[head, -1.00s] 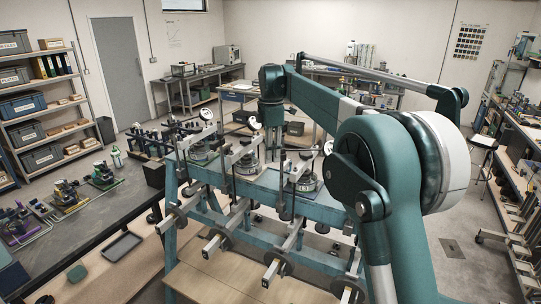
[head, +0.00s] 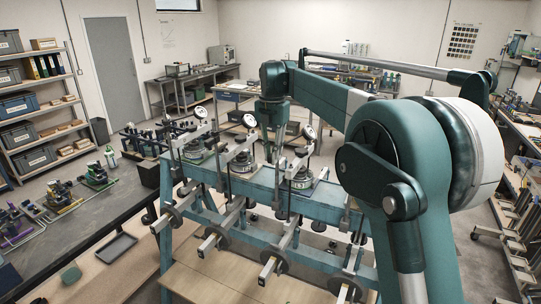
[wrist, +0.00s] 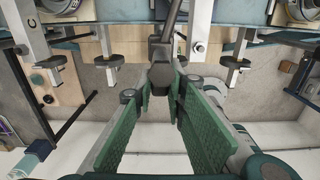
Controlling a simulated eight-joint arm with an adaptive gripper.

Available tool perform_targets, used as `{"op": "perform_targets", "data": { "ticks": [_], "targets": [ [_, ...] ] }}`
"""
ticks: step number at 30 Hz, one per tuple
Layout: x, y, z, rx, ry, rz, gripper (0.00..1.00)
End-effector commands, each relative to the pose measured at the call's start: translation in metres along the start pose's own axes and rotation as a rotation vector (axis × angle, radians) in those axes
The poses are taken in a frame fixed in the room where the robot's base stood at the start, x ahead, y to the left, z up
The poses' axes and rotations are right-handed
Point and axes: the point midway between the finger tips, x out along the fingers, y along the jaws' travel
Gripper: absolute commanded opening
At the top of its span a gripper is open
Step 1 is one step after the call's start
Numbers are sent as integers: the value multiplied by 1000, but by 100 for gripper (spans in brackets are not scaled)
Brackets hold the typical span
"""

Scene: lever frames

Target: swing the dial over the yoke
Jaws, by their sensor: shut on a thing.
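The dial (head: 309,132) is a small round white-faced gauge with a dark rim, at the right of the row in the head view. It stands above the right-hand yoke (head: 300,175), a round metal-and-dark fitting on the teal beam. I cannot tell whether it is exactly centred there. In the wrist view the green-padded fingers of my gripper (wrist: 163,92) are shut on a dark grey post-like part (wrist: 163,55), whose rod runs up out of the picture. Whether this part carries the dial cannot be told. The dial is not seen in the wrist view.
Two similar dials, the left dial (head: 200,112) and the middle dial (head: 249,121), stand over fittings on the same beam (head: 255,190). Levers with round weights (head: 283,267) jut toward the front. A workbench (head: 75,235) with fixtures is at left.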

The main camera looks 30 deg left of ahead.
Motion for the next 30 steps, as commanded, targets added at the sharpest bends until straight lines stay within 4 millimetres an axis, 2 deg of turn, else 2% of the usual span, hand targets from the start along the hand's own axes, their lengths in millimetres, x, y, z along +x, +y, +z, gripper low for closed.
{"op": "perform_targets", "data": {
  "ticks": [15, 16, 19, 30],
  "targets": [
    [-1, -2, 1, -28, -2, 0, 0],
    [-1, -2, 1, -28, -2, 0, 17],
    [-1, -2, 1, -27, -1, 0, 29],
    [-1, -1, 0, -27, -1, 0, 29]
  ]
}}
